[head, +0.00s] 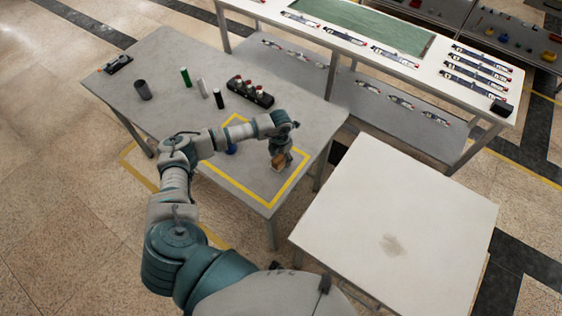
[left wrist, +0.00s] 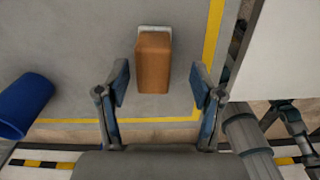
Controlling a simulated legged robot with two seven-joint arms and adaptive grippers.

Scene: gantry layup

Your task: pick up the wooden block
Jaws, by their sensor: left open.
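The wooden block (head: 279,160) is on the grey table inside the yellow-taped square, near the table's right side. In the left wrist view the orange-brown block (left wrist: 153,62) stands out against the tabletop, with a small pale piece (left wrist: 154,30) at its far end. My left gripper (left wrist: 160,78) is open. Its two fingers are on either side of the block's near end in the picture, with a gap on each side. In the head view my left gripper (head: 281,153) is over the block and partly hides it. My right gripper is not in view.
A blue cup (left wrist: 22,103) lies left of the block; it also shows in the head view (head: 231,149). Cylinders (head: 186,77) and a black rack (head: 250,92) stand farther back. A bare white table (head: 400,215) is at the right.

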